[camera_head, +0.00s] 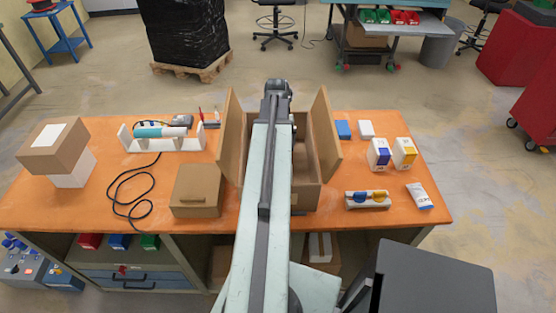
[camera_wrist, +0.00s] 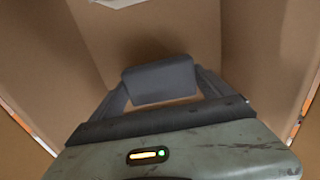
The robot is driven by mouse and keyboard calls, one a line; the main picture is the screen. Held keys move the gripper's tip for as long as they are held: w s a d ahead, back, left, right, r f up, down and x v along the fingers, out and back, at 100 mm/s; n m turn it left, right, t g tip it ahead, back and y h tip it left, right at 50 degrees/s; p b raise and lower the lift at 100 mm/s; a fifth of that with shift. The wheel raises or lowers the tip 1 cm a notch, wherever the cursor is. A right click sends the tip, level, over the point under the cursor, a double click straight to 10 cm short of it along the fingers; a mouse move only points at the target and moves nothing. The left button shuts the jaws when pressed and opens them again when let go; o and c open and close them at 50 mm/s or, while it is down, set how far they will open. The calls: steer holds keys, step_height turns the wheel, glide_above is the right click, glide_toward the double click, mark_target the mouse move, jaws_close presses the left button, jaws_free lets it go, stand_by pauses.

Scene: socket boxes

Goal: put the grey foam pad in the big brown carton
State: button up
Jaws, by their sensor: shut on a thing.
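The big brown carton (camera_head: 309,197) stands open on the orange workbench, its side flaps spread up and out. Its brown cardboard walls surround my gripper in the wrist view (camera_wrist: 268,55). My gripper (camera_wrist: 161,84) is shut on the grey foam pad (camera_wrist: 158,75), a dark grey block held between the two fingers. The pad is over or within the carton's opening; its height above the carton floor is hard to tell. In the head view my arm covers the middle of the carton, and the gripper and pad are hidden.
A smaller brown box (camera_head: 198,191) stands left of the carton, with a black cable (camera_head: 131,187) beyond it. Stacked boxes (camera_head: 53,148) are at the far left. Small white boxes (camera_head: 380,153) and a tube (camera_head: 419,196) lie right of the carton. The raised flaps flank my arm.

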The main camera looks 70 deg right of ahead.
step_height(320, 180, down, 4)
steer(key=b, duration=0.4)
steer(key=shift+r, duration=0.25)
steer(key=shift+f, duration=0.2)
steer(key=o, duration=1.1)
steer(key=shift+c, duration=0.2)
steer(key=shift+r, duration=0.15)
step_height(320, 180, up, 12)
steer(key=p, duration=1.2)
steer(key=shift+r+p, duration=0.2)
steer(key=shift+p, duration=0.15)
steer(key=shift+f, duration=0.15)
